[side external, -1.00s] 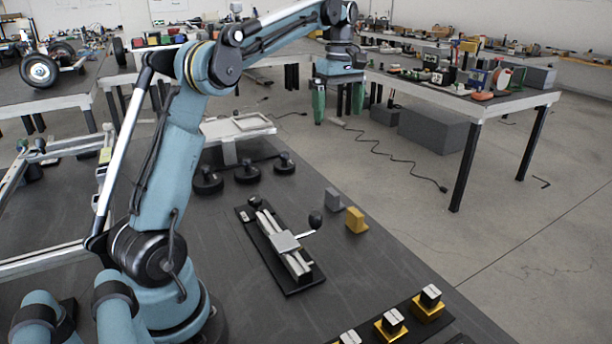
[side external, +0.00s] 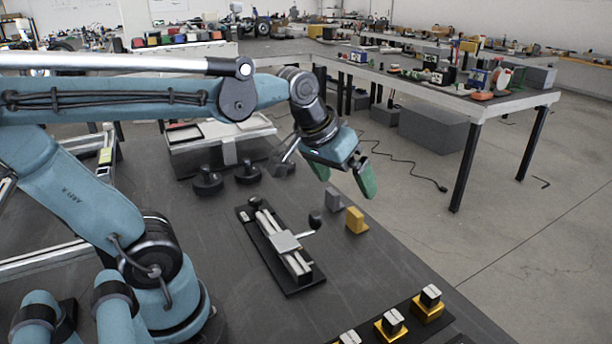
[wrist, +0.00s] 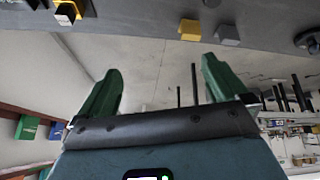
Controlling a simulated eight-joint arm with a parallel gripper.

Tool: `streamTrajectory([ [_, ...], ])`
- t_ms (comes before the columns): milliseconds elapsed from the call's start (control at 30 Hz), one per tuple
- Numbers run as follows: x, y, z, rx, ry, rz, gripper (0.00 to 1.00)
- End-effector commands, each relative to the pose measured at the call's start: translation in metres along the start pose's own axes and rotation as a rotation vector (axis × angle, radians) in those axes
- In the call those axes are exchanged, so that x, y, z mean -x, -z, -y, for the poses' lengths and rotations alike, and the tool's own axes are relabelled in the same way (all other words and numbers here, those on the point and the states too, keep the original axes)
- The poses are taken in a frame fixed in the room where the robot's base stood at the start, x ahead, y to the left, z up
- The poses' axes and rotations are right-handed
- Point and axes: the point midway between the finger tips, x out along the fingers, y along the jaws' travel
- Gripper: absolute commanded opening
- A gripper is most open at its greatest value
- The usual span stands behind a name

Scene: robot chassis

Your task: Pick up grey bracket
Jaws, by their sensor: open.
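The grey bracket (side external: 333,199) stands on the dark table near its right edge, next to a yellow bracket (side external: 355,220). In the wrist view the grey bracket (wrist: 227,35) is near the top, right of the yellow bracket (wrist: 190,30). My gripper (side external: 345,178), with green fingers, is open and tilted, in the air above and behind the grey bracket in the side view. In the wrist view my gripper (wrist: 160,68) has its fingers well apart, with nothing between them. Both brackets are clear of the fingers.
A slide fixture with a lever (side external: 285,243) lies left of the brackets. Black round knobs (side external: 207,182) stand behind it. A black strip with yellow-based blocks (side external: 427,303) is at the front right. Open floor lies beyond the table's right edge.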

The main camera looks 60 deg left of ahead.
Motion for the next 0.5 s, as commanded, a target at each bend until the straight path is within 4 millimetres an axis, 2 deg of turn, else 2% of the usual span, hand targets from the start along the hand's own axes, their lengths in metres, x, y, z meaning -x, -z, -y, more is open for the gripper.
streamTrajectory([
  [33, -0.004, -0.016, -0.004, -0.064, -0.016, -0.023, 1.00],
  [200, -0.017, -0.049, -0.010, -0.225, -0.048, -0.086, 1.00],
  [267, -0.020, -0.056, -0.011, -0.257, -0.054, -0.101, 1.00],
  [400, -0.023, -0.062, -0.012, -0.293, -0.059, -0.115, 0.80],
  [500, -0.023, -0.062, -0.012, -0.295, -0.060, -0.116, 0.78],
])
